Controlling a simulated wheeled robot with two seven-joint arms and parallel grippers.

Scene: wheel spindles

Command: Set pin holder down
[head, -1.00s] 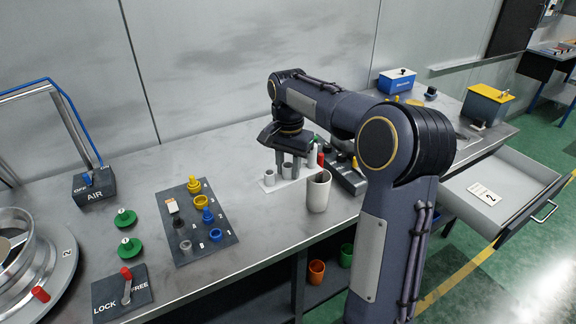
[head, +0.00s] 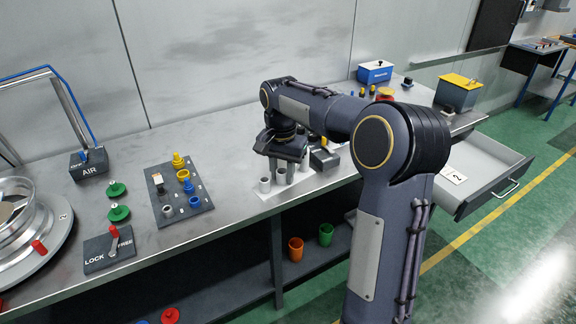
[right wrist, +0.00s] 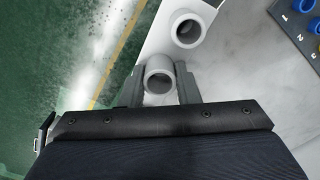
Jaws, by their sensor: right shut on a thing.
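The pin holder is a white plate (head: 268,194) with upright grey tubes (head: 264,185). In the head view it is under my right gripper (head: 291,172), close to the bench's front edge. In the right wrist view, my right gripper (right wrist: 158,86) has one finger on each side of a grey tube (right wrist: 158,74) and is shut on it. A second tube (right wrist: 187,28) stands free on the white plate. The gripper hides part of the holder, and I cannot tell whether the plate touches the bench. My left gripper is not in view.
A dark numbered board (head: 178,193) with blue and yellow parts lies left of the holder. A dark box (head: 324,160) is close to its right. An open drawer (head: 480,178) juts out at right. Orange (head: 296,249) and green (head: 326,234) cups stand below. Bench behind is clear.

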